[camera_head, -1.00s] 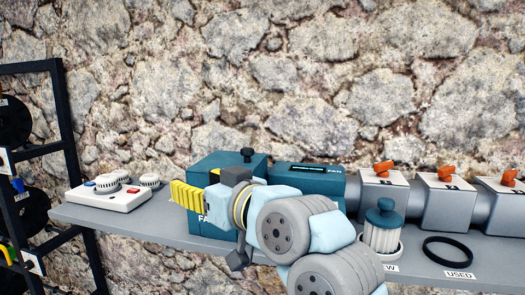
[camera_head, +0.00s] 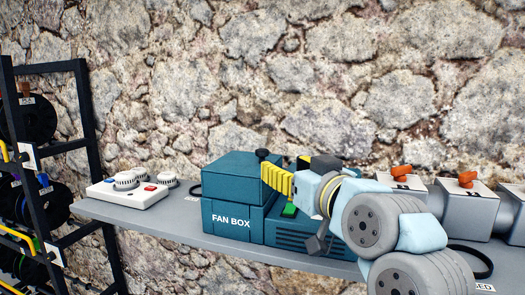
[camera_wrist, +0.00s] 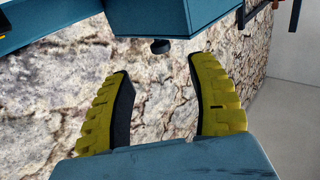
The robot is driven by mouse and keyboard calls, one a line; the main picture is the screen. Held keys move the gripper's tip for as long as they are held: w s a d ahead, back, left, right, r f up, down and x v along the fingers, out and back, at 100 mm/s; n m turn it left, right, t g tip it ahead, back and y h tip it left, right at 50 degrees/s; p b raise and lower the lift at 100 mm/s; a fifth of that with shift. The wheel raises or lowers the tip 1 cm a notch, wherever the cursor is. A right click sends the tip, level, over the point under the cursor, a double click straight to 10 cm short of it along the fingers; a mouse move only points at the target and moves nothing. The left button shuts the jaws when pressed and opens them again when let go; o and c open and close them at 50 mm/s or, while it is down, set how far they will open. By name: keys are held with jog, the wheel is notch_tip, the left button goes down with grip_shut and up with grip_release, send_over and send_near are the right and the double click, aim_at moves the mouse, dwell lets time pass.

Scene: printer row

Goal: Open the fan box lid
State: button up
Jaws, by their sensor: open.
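The teal fan box (camera_head: 229,220), labelled FAN BOX, stands on the grey shelf with its lid (camera_head: 238,170) closed. A black knob (camera_head: 262,153) sticks up at the lid's right front. My gripper (camera_head: 272,177), with yellow fingers, is open and empty just right of the lid, close below the knob in the picture. In the wrist view the knob (camera_wrist: 160,46) shows in line with the gap between the spread fingers (camera_wrist: 158,68), just beyond their tips. The fingers do not appear to touch it. The box's right side is partly hidden behind the gripper.
A teal housing (camera_head: 285,233) with a green part (camera_head: 289,211) adjoins the box on the right. Grey blocks with orange valve handles (camera_head: 467,179) stand farther right, beside a black ring (camera_head: 474,262). A white dial panel (camera_head: 128,195) lies left; a spool rack (camera_head: 40,165) stands far left.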

aim_at(265, 155)
jog(key=p+x, duration=0.2)
jog(key=x, duration=0.6)
jog(key=shift+w+a+r, duration=0.1)
jog(key=shift+w+a, duration=0.05)
jog(key=shift+w, duration=0.15)
jog(key=shift+w+a, duration=0.3)
jog(key=shift+w, duration=0.3)
grip_shut()
